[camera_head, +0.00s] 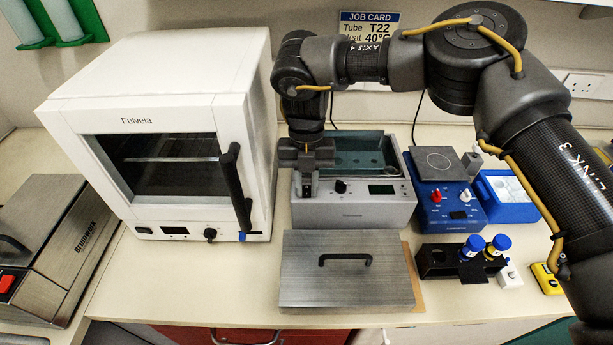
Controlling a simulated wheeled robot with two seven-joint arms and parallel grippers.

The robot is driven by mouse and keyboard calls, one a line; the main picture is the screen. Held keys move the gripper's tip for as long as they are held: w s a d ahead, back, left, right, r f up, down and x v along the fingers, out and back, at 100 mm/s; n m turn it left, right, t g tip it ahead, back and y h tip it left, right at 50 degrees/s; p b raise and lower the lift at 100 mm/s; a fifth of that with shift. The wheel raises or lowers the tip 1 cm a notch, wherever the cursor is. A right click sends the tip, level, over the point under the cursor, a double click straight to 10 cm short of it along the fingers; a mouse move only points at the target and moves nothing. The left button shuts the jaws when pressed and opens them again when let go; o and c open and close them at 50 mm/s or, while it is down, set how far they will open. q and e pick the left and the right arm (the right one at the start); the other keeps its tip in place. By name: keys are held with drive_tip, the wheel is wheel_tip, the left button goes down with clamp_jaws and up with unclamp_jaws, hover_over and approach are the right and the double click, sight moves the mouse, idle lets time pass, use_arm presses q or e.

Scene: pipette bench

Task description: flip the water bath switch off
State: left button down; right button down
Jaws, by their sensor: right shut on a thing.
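The water bath (352,213) stands at the middle of the bench, with a grey front panel, a black knob (340,186) and a dark display (381,189). Its basin (370,150) is uncovered. My right gripper (307,192) points down at the left end of the front panel, its fingers shut on the water bath switch. The fingers hide the switch, so I cannot see which way it is set. My left gripper is out of view.
A steel lid (345,285) with a black handle lies in front of the bath. A white oven (165,110) stands close on the left. A blue hotplate stirrer (447,200) and a black rack (450,262) with capped bottles are on the right.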

sight(306, 186)
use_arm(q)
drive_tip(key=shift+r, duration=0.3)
use_arm(e)
drive_tip(key=shift+w, duration=0.1)
drive_tip(key=c, duration=1.3)
unclamp_jaws()
drive_tip(key=shift+r, duration=0.1)
drive_tip(key=shift+w+r, duration=0.2)
drive_tip(key=shift+r, duration=0.15)
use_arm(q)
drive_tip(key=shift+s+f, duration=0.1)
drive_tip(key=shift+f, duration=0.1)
use_arm(e)
drive_tip(key=v, duration=0.9)
drive_tip(key=shift+w+r, duration=0.25)
drive_tip(key=shift+r, duration=0.1)
